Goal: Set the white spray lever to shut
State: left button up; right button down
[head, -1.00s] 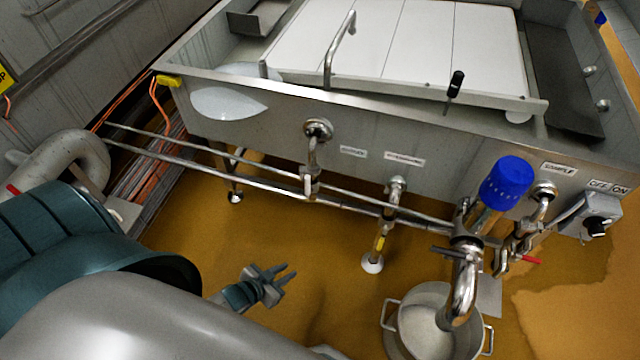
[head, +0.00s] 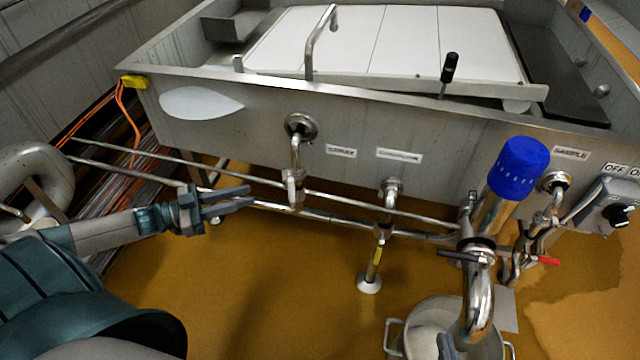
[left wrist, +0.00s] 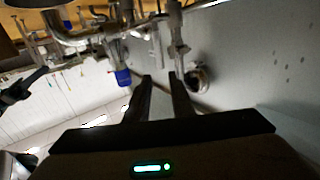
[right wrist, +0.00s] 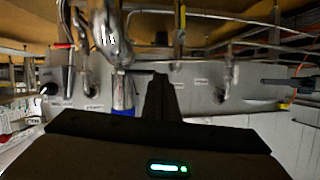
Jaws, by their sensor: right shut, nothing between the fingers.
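The spray outlet (head: 297,150) comes out of the vat's front wall beside a small label (head: 341,151). Its valve (head: 293,190) hangs below, pale and metallic. I cannot clearly tell the white lever from the valve body. My left gripper (head: 251,197) is open and empty, left of the valve and apart from it, fingers pointing right. In the left wrist view its two fingers (left wrist: 160,77) stand apart, with the outlet pipe (left wrist: 177,40) beyond them. My right gripper is shut and empty in the right wrist view (right wrist: 160,76); a dark tip (head: 446,346) shows at the head view's bottom.
Two steel rails (head: 250,180) run along the vat (head: 240,130). A middle outlet (head: 391,190) and a large pipe with a blue cap (head: 518,167) stand to the right. A pot (head: 396,335) is on the floor below. A red lever (head: 548,261) and a switch box (head: 610,205) are further right.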

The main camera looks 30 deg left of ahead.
aim_at(293, 189)
pick_arm(q)
jog(key=shift+w, duration=0.1)
